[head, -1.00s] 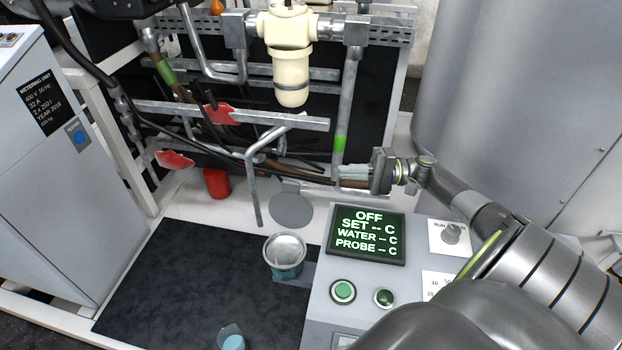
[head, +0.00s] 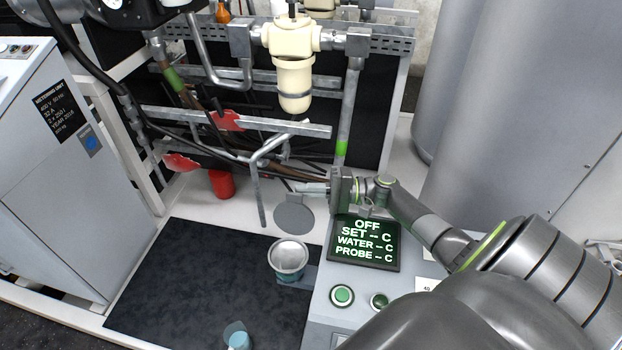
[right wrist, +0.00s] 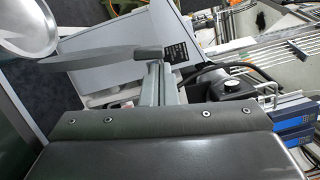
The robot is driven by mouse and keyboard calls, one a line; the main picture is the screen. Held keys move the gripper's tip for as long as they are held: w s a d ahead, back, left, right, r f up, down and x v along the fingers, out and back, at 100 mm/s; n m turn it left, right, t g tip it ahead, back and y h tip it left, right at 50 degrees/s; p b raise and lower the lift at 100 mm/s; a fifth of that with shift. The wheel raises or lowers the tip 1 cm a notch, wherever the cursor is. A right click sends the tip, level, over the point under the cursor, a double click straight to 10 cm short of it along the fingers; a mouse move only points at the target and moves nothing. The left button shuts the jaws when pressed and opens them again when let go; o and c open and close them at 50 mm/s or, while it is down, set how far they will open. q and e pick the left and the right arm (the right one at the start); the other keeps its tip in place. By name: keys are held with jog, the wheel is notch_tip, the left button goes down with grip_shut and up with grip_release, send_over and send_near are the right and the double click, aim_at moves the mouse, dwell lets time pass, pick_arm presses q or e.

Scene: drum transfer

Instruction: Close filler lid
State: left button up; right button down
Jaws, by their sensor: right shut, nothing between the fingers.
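The filler lid is a flat grey round disc (head: 294,218), standing open behind the filler. The filler (head: 288,254) is a round silver-rimmed opening with a teal body, uncovered, beside the control box. My right gripper (head: 308,188) is shut and empty. It reaches in from the right, its fingers pointing left by the lid's upper edge; I cannot tell whether they touch it. In the right wrist view the shut fingers (right wrist: 158,85) show at the middle, and a round silvery shape is cut off at the top left. My left gripper is not in view.
The control box has a display (head: 364,243) and a green button (head: 342,295) under my right arm. A grey bent pipe (head: 262,190) hangs just left of the lid. A red cup-like object (head: 221,183) stands behind. The dark mat (head: 190,280) is mostly clear.

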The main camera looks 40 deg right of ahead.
jog(key=shift+a, duration=0.1)
jog(key=shift+s+a, duration=0.15)
dwell(0.3)
